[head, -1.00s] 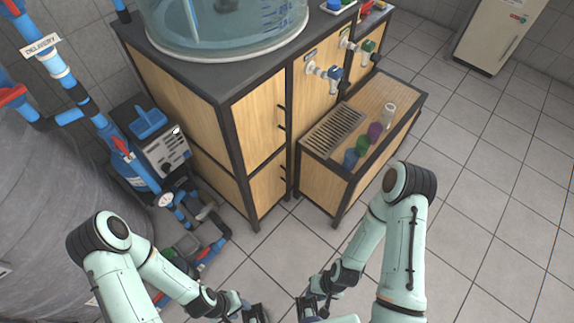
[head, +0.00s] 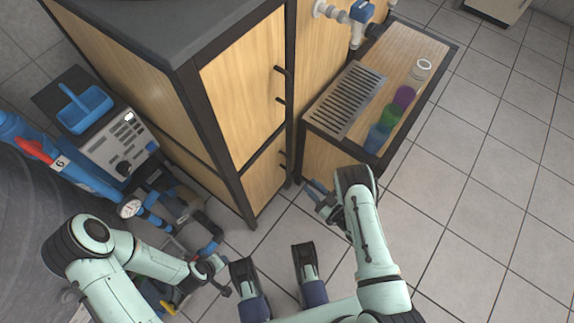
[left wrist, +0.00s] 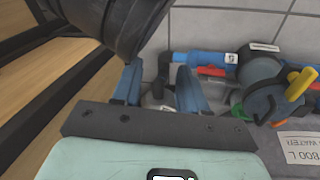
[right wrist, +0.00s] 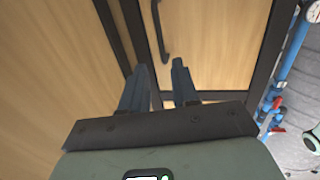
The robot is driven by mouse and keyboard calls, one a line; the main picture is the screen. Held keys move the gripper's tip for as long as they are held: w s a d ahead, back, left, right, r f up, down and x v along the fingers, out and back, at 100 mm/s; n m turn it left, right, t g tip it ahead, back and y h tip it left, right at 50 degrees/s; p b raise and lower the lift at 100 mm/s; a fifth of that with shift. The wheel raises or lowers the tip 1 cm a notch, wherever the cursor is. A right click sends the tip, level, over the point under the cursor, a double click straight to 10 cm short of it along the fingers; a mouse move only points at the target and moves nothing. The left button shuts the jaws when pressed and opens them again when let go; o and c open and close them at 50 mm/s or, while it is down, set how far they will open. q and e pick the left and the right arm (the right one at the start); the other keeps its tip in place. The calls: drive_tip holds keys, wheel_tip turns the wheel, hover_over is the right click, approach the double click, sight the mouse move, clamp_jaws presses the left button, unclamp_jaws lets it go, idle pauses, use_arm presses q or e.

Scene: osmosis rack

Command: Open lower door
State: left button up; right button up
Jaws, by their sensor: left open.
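The lower door (head: 262,188) is a light wood panel in a dark frame on the tall cabinet. It looks shut. Its dark handle (head: 282,160) is at the upper right edge. My right gripper (head: 316,190) is in front of the cabinet, to the right of and below that handle, apart from it. Its fingers are apart and empty in the right wrist view (right wrist: 160,80); a dark door handle (right wrist: 160,32) shows beyond their tips. My left gripper (head: 218,272) is low at the left; in the left wrist view (left wrist: 160,85) it is open and empty.
The upper door (head: 245,95) has its own handle. A low counter with a grated tray (head: 345,98) and several coloured cups stands at the right. Blue pipes (head: 85,175) and a pump unit (head: 115,145) crowd the left. Tiled floor at right (head: 480,200) is clear.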

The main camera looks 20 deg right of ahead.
sight(288, 163)
use_arm(q)
drive_tip(key=s+a+f+g+b, duration=0.1)
drive_tip(key=s+f+g+b, duration=0.1)
drive_tip(key=s+f, duration=0.3)
drive_tip(key=shift+s+f+n+g+b, duration=0.35)
drive_tip(key=shift+s+b, duration=0.4)
drive_tip(key=shift+s, duration=0.4)
use_arm(e)
drive_tip(key=x, duration=1.3)
drive_tip(key=shift+w+r, duration=0.1)
drive_tip(key=shift+w, duration=0.05)
drive_tip(key=shift+c, duration=0.4)
clamp_jaws()
